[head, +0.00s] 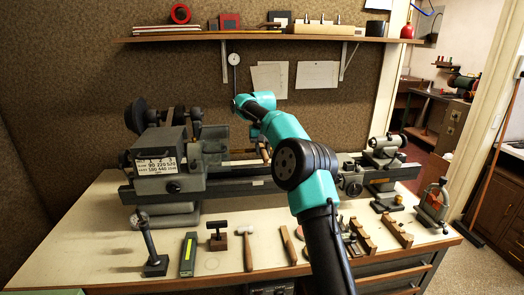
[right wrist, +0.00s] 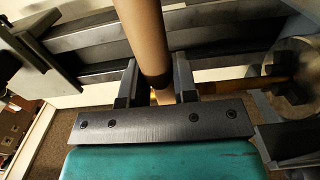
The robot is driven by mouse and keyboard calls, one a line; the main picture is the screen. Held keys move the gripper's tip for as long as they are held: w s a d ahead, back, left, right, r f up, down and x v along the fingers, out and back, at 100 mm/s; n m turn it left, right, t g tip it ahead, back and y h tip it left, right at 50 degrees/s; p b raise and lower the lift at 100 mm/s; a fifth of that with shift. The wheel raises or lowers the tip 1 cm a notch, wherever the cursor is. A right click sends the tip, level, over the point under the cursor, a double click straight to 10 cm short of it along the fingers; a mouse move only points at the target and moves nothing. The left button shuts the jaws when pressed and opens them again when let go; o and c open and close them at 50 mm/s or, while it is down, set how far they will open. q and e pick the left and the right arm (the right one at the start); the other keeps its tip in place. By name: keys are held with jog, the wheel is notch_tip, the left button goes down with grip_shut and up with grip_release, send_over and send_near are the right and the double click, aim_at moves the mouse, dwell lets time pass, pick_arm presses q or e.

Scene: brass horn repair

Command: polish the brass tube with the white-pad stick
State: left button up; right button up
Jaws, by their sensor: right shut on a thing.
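My right gripper (head: 262,141) is over the lathe bed, partly hidden behind my own arm in the head view. In the right wrist view, its two fingers (right wrist: 156,85) are shut on a tan wooden stick (right wrist: 143,32). The stick also shows just below the gripper in the head view (head: 265,152). Its white pad is not visible. The brass tube (right wrist: 258,84) runs sideways behind the fingers into a round chuck in the wrist view. I cannot tell whether the stick touches the tube. My left gripper is not in view.
The lathe headstock (head: 160,160) stands at left, the tailstock (head: 385,152) at right. A shelf (head: 250,37) hangs above.

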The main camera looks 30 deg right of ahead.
aim_at(263, 151)
jog(key=shift+a+f, duration=0.1)
jog(key=shift+a, duration=0.1)
dwell(0.9)
jog(key=shift+d, duration=0.2)
dwell(0.8)
jog(key=shift+a, duration=0.2)
dwell(2.3)
jog(key=shift+d, duration=0.2)
dwell(0.8)
jog(key=shift+a, duration=0.2)
dwell(0.5)
jog(key=shift+s+a+r, duration=0.25)
jog(key=shift+s+r, duration=0.25)
jog(key=shift+s, duration=0.1)
jog(key=shift+s+a+r, duration=0.25)
jog(key=shift+s+r, duration=0.3)
jog(key=shift+s, duration=0.05)
jog(key=shift+s+a+r, duration=0.25)
jog(key=shift+s+r, duration=0.25)
jog(key=shift+s, duration=0.1)
